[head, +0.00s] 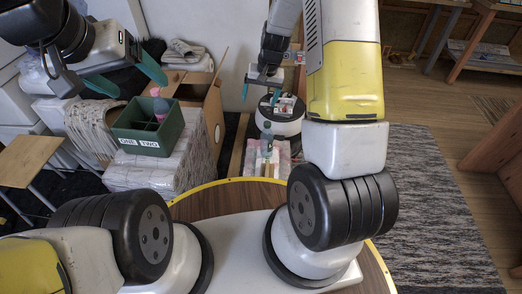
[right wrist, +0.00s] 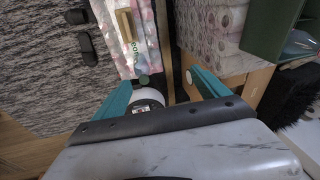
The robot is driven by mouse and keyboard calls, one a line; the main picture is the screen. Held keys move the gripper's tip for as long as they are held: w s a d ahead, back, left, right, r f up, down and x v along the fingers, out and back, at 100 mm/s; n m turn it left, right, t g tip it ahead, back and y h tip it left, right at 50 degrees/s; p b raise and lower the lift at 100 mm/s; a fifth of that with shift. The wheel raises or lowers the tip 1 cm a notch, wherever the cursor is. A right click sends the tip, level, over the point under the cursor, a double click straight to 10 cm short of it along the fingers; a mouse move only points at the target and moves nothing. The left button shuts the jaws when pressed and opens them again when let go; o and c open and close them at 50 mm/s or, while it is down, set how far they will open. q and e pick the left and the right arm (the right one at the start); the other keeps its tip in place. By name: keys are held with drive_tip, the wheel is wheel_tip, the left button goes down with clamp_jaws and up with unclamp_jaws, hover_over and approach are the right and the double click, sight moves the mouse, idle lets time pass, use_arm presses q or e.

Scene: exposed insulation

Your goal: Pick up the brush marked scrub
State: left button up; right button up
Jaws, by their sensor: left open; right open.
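In the head view a small item with a green upper part and a pale wooden part (head: 266,138) sits on a pink floral cloth (head: 280,149). This looks like the brush; the right wrist view shows its wooden part (right wrist: 125,24) and small green lettering too blurred to read. My right gripper (head: 261,93) is open and empty, above the cloth area; its teal fingers (right wrist: 160,78) also show in the right wrist view, with the brush beyond them. My left gripper (head: 126,77) is open and empty above a green box.
The two-compartment green box (head: 125,128), labelled ONE and TWO, holds a pink-topped item (head: 161,107) and stands on a patterned white stack (head: 185,165). A white and black round device (head: 280,122) stands behind the cloth. A yellow-edged round table (head: 230,202) is in front.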

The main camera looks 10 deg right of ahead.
drive_tip(key=g, duration=0.1)
hover_over(267, 171)
drive_tip(key=w+a, duration=0.1)
drive_tip(key=w, duration=0.4)
wheel_tip(267, 171, down, 17)
drive_tip(key=shift+m+g+h, duration=0.4)
drive_tip(key=shift+g+h, duration=0.2)
drive_tip(key=shift+h, duration=0.2)
drive_tip(key=s+f, duration=0.1)
drive_tip(key=f, duration=0.4)
drive_tip(key=s+f, duration=0.2)
drive_tip(key=f, duration=0.4)
drive_tip(key=s+d+f, duration=0.1)
drive_tip(key=f, duration=0.4)
drive_tip(key=shift+s+f, duration=0.3)
drive_tip(key=shift+f, duration=0.05)
drive_tip(key=f, duration=0.7)
drive_tip(key=shift+w+d+f, duration=0.15)
drive_tip(key=shift+w+f, duration=0.05)
drive_tip(key=shift+w, duration=0.05)
drive_tip(key=c, duration=1.7)
drive_tip(key=shift+r, duration=0.1)
